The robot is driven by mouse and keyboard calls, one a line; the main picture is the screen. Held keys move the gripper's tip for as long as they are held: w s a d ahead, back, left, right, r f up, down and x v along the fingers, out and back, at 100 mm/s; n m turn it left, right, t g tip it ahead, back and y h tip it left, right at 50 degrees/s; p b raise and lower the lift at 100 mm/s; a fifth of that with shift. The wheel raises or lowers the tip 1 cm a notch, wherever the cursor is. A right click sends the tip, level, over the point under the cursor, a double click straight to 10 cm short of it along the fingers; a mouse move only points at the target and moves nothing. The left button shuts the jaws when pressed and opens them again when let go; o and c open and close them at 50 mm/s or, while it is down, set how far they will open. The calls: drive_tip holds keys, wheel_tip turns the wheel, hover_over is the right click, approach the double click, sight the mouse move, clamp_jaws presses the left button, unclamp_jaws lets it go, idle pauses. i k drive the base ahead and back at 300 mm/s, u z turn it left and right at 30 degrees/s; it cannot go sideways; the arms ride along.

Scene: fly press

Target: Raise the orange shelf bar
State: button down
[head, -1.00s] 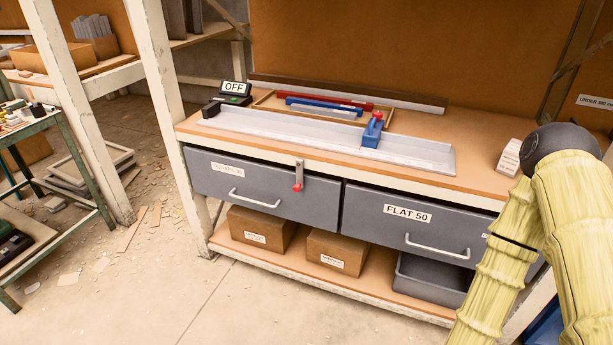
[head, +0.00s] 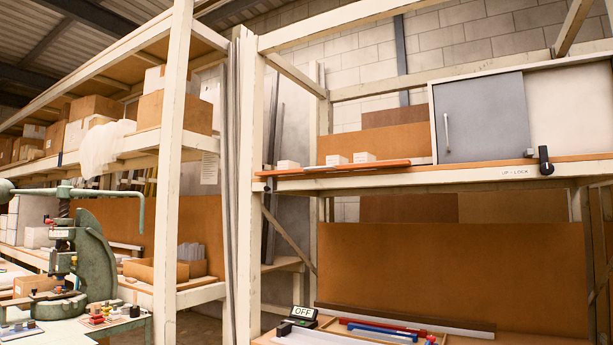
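The orange shelf bar (head: 358,166) is in the head view, at the front left edge of the upper shelf. It lies low and nearly flat, close to the shelf board. A small dark fitting (head: 270,184) sits on the shelf edge to its left. A black lever handle (head: 545,160) stands upright at the right of the same shelf, beside a label (head: 519,172) that seems to read "UP = LOCK". My gripper is not in view, so its state and its distance from the bar are hidden.
Small white boxes (head: 363,157) stand behind the bar. A grey sliding cabinet door (head: 486,117) is to the right. A cream post (head: 249,200) rises at the shelf's left. Below are the bench's OFF display (head: 303,312) and a green fly press (head: 92,255) at left.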

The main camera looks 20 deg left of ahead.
sight(405, 162)
drive_tip(key=z, duration=1)
drive_tip(key=k, duration=0.1)
drive_tip(key=u, duration=2.05)
drive_tip(key=i, duration=1.4)
drive_tip(key=z, duration=0.45)
